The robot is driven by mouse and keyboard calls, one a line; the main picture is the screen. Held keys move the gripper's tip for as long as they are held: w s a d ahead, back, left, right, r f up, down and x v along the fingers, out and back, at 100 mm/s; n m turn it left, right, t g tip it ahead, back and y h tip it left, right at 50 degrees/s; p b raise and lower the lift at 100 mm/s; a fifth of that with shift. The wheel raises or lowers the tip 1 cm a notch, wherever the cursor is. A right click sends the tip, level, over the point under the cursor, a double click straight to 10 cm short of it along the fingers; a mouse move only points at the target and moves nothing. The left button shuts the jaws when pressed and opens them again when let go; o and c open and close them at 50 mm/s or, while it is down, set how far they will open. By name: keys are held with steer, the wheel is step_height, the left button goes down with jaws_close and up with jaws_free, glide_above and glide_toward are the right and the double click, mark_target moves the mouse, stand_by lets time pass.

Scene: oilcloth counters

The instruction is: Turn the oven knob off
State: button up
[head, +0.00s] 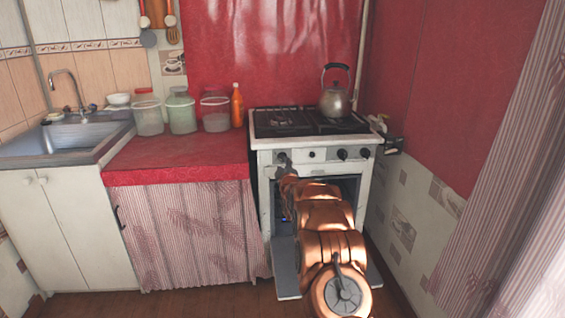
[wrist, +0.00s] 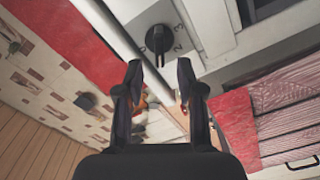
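The white stove (head: 260,143) has a row of dark knobs on its front panel. The leftmost knob (head: 282,157) is just above my gripper (head: 284,172) in the head view. In the wrist view a round black knob (wrist: 159,39) with a raised grip bar sits on a light panel, with numbers printed around it. My gripper (wrist: 160,68) is open, its two dark fingers apart with nothing between the tips. The knob shows just beyond the fingertips, roughly centred between them. I cannot tell whether the fingers touch it.
The oven door (head: 286,268) hangs open below, partly hidden by my arm. A kettle (head: 335,103) stands on the stove top. The red counter (head: 180,155) on the left holds jars and an orange bottle (head: 237,106). A wall closes the right side.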

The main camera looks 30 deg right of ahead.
steer(key=shift+x, duration=2.5)
jaws_close()
